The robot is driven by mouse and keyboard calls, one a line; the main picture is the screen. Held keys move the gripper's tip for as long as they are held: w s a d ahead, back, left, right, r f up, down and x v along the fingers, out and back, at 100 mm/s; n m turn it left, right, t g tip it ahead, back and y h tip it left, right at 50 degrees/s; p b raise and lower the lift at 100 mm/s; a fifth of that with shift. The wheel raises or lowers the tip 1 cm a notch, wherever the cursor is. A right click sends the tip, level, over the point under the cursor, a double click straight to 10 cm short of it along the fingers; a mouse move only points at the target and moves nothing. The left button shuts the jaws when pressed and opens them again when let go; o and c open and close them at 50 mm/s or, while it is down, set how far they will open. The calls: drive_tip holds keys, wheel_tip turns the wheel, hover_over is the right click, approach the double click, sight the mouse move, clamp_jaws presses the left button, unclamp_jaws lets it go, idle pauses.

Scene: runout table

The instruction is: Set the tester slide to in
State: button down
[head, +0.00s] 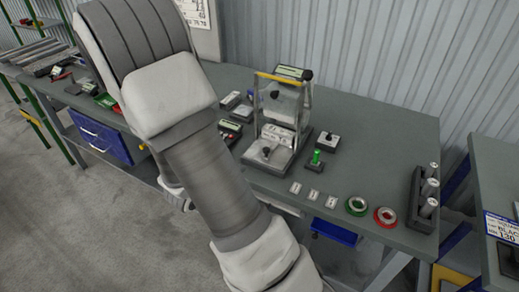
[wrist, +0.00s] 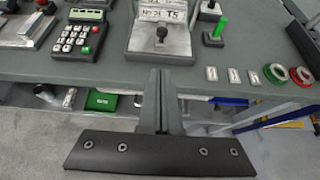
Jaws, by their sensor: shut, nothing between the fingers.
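The tester (head: 283,105) stands on the grey table, an upright frame with a yellow-edged top bar and a small display. At its foot is a metal slide plate (head: 262,160) with a black knob. In the wrist view the plate (wrist: 180,48) and its upright black knob (wrist: 161,35) lie just beyond my fingertips. My gripper (wrist: 163,72) is shut and empty, in front of the plate near the table's front edge, apart from the knob. In the head view my arm hides the gripper. I cannot tell which position the slide is in.
A keypad device (wrist: 80,38) stands left of the tester. A green peg on a base (wrist: 215,33) and a small black-knobbed box (head: 327,140) stand right. Several white labels (head: 313,195), green (head: 356,205) and red (head: 385,216) rings, and a rack of cylinders (head: 425,205) lie further right.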

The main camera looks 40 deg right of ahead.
approach(266, 149)
drive_tip(key=f, duration=0.4)
drive_tip(key=shift+w+d+f, duration=0.15)
drive_tip(key=shift+d+f, duration=0.15)
drive_tip(key=shift+d, duration=0.05)
drive_tip(key=shift+w+d+r+p, duration=0.1)
drive_tip(key=shift+w+d+p, duration=0.15)
drive_tip(key=shift+d, duration=0.3)
drive_tip(key=shift+w+d+r+p, duration=0.1)
drive_tip(key=shift+w+d+p, duration=0.15)
drive_tip(key=shift+d, duration=0.3)
drive_tip(key=shift+w+d+f, duration=0.15)
drive_tip(key=shift+w+d, duration=0.15)
drive_tip(key=shift+d, duration=0.3)
drive_tip(key=shift+d, duration=0.1)
drive_tip(key=d+b, duration=0.1)
drive_tip(key=w+d+b, duration=0.1)
drive_tip(key=d, duration=0.1)
drive_tip(key=shift+w+f, duration=0.15)
drive_tip(key=shift+w, duration=0.05)
drive_tip(key=shift+d+r, duration=0.35)
drive_tip(key=shift+w, duration=0.1)
drive_tip(key=shift+a, duration=0.15)
